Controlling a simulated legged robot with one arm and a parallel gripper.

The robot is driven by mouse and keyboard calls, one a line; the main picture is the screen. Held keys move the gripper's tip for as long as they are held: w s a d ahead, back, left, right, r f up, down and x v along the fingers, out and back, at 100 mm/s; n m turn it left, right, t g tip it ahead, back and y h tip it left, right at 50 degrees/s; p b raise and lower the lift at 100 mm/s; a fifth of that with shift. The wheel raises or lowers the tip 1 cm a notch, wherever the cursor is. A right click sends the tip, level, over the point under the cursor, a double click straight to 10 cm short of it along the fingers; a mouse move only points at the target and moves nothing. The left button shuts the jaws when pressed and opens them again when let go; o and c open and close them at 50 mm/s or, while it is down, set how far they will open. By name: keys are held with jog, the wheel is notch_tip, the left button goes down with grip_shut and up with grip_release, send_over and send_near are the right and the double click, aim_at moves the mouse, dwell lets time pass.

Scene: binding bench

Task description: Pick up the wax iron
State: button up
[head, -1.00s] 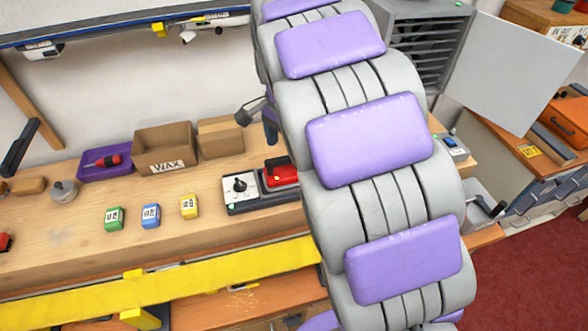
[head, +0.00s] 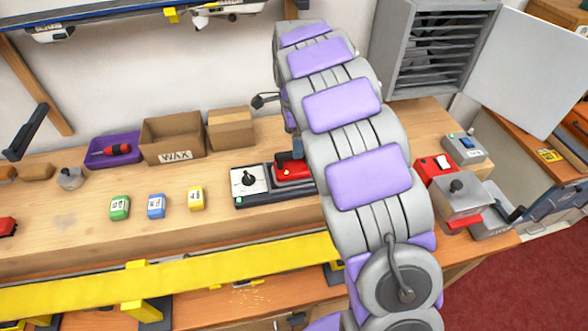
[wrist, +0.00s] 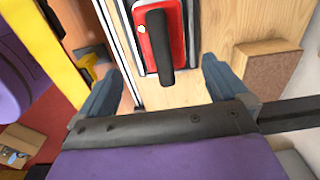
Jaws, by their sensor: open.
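The wax iron (head: 290,172) is red and sits on its dark stand on the bench, partly hidden by my arm in the head view. In the wrist view the wax iron (wrist: 177,25) shows its red body and black handle, upright in the picture at top centre. My gripper (wrist: 162,66) is open, its two blue-grey fingers apart to either side below the iron. The lower end of the black handle lies between the fingers in the picture. Whether the fingers are level with the handle cannot be told. Nothing is held.
A control box with a black knob (head: 248,180) stands left of the iron. Green (head: 119,207), blue (head: 156,206) and yellow (head: 196,199) wax blocks lie further left. A wooden block (wrist: 266,68) is right in the wrist view. A yellow rail (head: 80,291) runs along the front.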

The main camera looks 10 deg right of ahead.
jog(key=b, duration=0.1)
send_over(294, 164)
jog(key=f, duration=0.5)
jog(key=shift+s+f, duration=0.15)
jog(key=shift+s, duration=0.15)
jog(key=f, duration=0.1)
jog(key=f+b, duration=0.1)
jog(key=f, duration=0.2)
jog(key=shift+w+f+b, duration=0.25)
jog(key=shift+f+b, duration=0.05)
jog(key=shift+b, duration=0.1)
jog(key=shift+r, duration=0.1)
jog(key=c, duration=1.5)
